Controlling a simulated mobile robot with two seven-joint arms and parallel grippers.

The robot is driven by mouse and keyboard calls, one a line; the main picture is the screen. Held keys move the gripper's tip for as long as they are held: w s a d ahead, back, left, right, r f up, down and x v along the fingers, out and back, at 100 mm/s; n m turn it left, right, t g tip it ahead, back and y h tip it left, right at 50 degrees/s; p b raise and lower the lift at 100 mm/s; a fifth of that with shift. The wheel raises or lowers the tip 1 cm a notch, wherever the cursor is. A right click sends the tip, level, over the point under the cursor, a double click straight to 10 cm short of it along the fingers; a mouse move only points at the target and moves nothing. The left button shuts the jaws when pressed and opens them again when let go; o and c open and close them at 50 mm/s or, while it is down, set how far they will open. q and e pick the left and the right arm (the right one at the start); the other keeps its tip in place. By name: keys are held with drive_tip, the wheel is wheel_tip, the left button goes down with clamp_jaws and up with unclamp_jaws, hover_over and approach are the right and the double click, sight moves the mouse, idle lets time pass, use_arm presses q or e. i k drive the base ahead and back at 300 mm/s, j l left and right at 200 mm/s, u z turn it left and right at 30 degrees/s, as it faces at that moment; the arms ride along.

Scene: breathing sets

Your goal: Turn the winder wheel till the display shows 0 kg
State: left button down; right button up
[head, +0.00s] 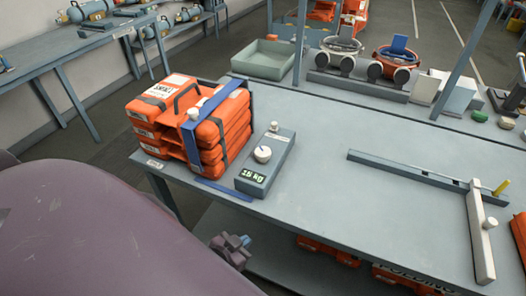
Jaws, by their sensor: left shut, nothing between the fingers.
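The winder (266,165) is a grey-blue box on the table, just right of a stack of orange cases (180,125). Its round white wheel (262,154) has a small knob and sits on top of the box. The lit green display (252,177) on its front end seems to read 16 kg. A blue strap frame (190,130) with a white knob stands around the orange cases. My left gripper (232,245) is shut and empty, low in front of the table edge, below and apart from the winder. My right gripper is not in view.
A grey L-shaped bar (415,175) with a white arm (481,235) lies at the table's right. The table middle is clear.

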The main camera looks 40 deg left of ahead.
sight(262, 153)
drive_tip(key=u, duration=1.25)
